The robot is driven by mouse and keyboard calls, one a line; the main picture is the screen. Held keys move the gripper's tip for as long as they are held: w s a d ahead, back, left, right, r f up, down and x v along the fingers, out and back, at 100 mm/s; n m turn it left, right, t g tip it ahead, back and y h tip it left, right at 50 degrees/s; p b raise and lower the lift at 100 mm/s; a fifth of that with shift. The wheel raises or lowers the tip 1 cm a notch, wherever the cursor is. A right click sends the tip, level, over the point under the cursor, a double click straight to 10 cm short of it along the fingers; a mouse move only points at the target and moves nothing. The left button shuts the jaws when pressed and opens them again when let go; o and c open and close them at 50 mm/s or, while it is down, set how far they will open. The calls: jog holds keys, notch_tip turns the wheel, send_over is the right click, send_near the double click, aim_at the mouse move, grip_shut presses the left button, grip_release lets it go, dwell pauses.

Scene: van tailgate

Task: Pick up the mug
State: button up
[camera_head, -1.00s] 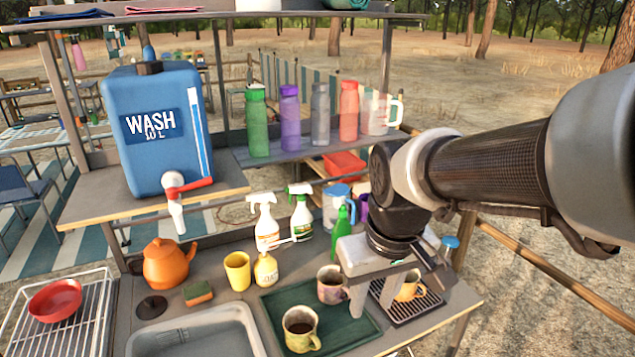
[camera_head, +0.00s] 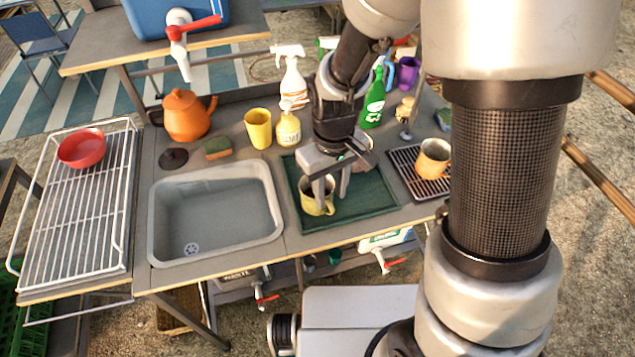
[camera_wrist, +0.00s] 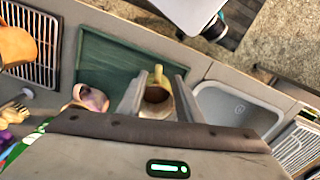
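A yellow-green mug (camera_head: 308,203) with a dark inside stands upright on the green tray (camera_head: 375,199). The fingers look open; I cannot tell whether either touches the mug. An orange mug (camera_head: 433,158) stands on the dark drip rack (camera_head: 415,172).
The sink (camera_head: 215,214) lies left of the tray. Behind are a yellow cup (camera_head: 258,128), a yellow soap bottle (camera_head: 288,128), a white spray bottle (camera_head: 291,75) and a green bottle (camera_head: 374,104). An orange teapot (camera_head: 184,117) stands further left.

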aim_at(330, 205)
jog(key=shift+w+d+f, duration=0.1)
jog(key=shift+f, duration=1.4)
jog(key=shift+w+f, duration=0.1)
jog(key=shift+f, duration=1.4)
grip_shut()
